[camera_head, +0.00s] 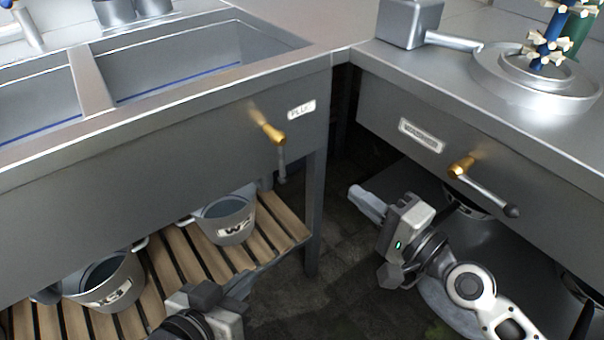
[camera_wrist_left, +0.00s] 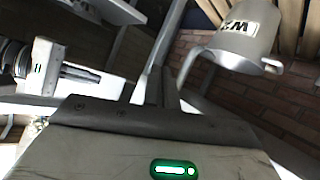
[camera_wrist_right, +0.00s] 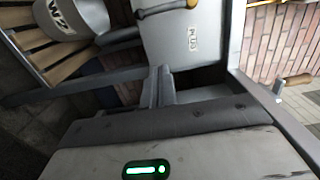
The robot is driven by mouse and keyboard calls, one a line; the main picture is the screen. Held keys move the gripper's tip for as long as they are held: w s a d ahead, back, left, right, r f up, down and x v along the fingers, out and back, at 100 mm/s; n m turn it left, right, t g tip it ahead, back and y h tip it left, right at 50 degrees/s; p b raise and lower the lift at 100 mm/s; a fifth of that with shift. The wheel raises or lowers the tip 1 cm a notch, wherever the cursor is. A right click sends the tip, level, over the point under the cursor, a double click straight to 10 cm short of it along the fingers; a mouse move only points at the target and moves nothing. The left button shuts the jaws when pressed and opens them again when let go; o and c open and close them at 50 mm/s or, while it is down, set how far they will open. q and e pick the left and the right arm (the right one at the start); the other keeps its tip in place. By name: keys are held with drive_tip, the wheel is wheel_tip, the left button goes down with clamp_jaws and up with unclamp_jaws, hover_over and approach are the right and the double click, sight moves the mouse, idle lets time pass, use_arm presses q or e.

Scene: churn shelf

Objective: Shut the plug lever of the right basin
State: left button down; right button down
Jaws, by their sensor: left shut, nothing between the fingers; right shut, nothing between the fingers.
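The right basin (camera_head: 190,62) is the sunken sink nearer the corner. Its plug lever has a brass hub (camera_head: 272,133) on the grey front panel, beside a PLUG label (camera_head: 302,109), and its grey handle (camera_head: 282,165) hangs almost straight down. The hub also shows at the top of the right wrist view (camera_wrist_right: 155,10). My right gripper (camera_head: 360,198) is shut and empty, in the gap right of the lever and lower in the picture, apart from it. My left gripper (camera_head: 243,282) is shut and empty, low in front of the slatted shelf, below the lever and apart from it.
A second brass lever (camera_head: 462,167) with a slanting handle is on the right counter's front. Grey pails (camera_head: 225,222) and (camera_head: 103,284) stand on the slatted shelf (camera_head: 290,232). A table leg (camera_head: 315,220) stands between my grippers. Dark floor lies between the counters.

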drive_tip(key=w+a+p, duration=0.1)
drive_tip(key=w+a, duration=0.5)
drive_tip(key=a, duration=0.4)
drive_tip(key=shift+p, duration=0.35)
drive_tip(key=shift+w+d, duration=0.1)
